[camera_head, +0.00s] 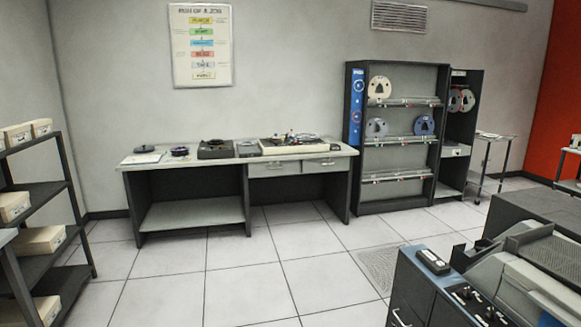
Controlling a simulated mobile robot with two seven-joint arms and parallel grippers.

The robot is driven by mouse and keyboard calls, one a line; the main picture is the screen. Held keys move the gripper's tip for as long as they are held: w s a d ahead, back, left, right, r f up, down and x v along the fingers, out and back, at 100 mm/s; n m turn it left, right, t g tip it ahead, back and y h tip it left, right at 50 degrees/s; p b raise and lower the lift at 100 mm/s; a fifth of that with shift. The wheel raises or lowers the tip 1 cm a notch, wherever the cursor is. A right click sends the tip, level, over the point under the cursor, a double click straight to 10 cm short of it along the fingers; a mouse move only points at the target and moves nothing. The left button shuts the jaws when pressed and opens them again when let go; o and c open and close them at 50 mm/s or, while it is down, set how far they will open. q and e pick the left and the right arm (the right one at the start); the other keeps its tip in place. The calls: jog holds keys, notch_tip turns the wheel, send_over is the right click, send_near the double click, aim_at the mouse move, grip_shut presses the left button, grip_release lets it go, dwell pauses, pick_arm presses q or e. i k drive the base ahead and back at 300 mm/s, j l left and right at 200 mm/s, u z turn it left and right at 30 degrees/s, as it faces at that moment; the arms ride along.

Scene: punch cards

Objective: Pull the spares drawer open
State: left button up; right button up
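A long workbench (190,158) stands against the back wall. Two shallow light-grey drawers sit side by side under the right part of its top: a left drawer (272,169) and a right drawer (325,165). Both look shut, each with a small handle on its front. Any label is too small to read, so I cannot tell which is the spares drawer. Neither of my grippers is in view.
A shelf rack with boxes (38,240) stands at the left. A tape-reel rack (400,140) stands right of the bench. A blue-grey cabinet with machines (420,290) fills the lower right. The tiled floor (240,270) before the bench is clear. A perforated tile (380,266) lies at centre right.

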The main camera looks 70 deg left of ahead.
aim_at(338, 162)
jog(key=u, duration=2)
jog(key=i+u, duration=0.3)
jog(key=i, duration=0.2)
jog(key=i+j, duration=0.1)
jog(key=i, duration=5.7)
jog(key=i+z, duration=0.4)
jog(key=i, duration=0.1)
